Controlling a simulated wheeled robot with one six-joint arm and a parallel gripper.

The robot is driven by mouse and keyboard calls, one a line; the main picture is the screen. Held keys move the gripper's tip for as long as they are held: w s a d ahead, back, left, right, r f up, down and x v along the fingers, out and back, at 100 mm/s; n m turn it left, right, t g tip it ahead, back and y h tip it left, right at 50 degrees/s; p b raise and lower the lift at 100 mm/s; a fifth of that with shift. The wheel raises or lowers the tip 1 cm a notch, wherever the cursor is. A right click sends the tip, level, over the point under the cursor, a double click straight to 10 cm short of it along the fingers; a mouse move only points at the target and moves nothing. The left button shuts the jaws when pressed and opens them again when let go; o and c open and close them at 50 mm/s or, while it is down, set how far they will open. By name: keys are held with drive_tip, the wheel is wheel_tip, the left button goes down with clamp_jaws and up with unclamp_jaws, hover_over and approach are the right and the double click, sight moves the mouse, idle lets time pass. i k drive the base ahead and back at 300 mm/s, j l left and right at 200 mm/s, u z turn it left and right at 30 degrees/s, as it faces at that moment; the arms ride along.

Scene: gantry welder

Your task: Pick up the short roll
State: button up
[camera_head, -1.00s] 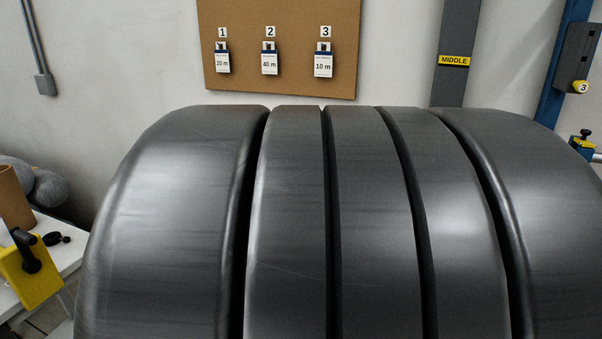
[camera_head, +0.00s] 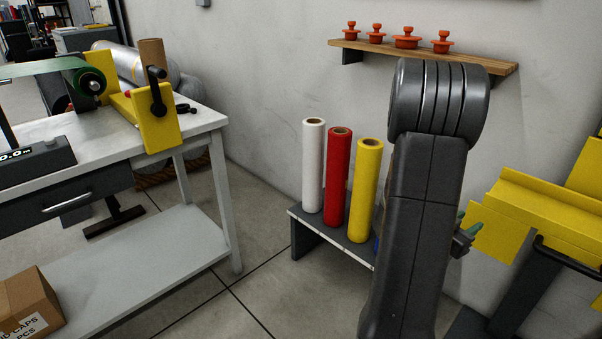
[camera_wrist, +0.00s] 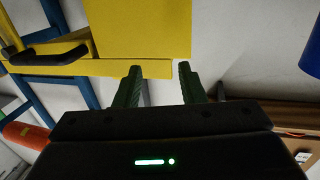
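White (camera_head: 313,165), red (camera_head: 337,178) and yellow (camera_head: 366,192) rolls stand upright in a row on a low grey bench (camera_head: 308,236). They look close to equal in height; I cannot tell which is the short roll. A sliver of blue (camera_head: 377,247) shows beside the yellow roll, mostly hidden by my arm. My gripper (camera_head: 463,228) is partly hidden behind my arm, right of the rolls, near a yellow bracket (camera_head: 545,215). In the wrist view my gripper (camera_wrist: 159,84) has its two green fingers apart with nothing between them.
A white worktable (camera_head: 200,118) stands at left, with a brown cardboard tube (camera_head: 152,53) on it and a carton (camera_head: 25,305) on its lower shelf. A wooden shelf (camera_head: 490,66) holds several orange knobs. The floor between worktable and bench is clear.

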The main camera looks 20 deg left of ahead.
sight(314, 129)
drive_tip(key=u, duration=0.4)
drive_tip(key=i+u, duration=0.1)
drive_tip(key=u, duration=0.25)
drive_tip(key=i+u, duration=0.1)
drive_tip(key=u, duration=0.7)
drive_tip(key=i+l, duration=0.35)
drive_tip(key=i+l+u, duration=0.1)
drive_tip(key=i+l, duration=0.25)
drive_tip(key=l, duration=0.15)
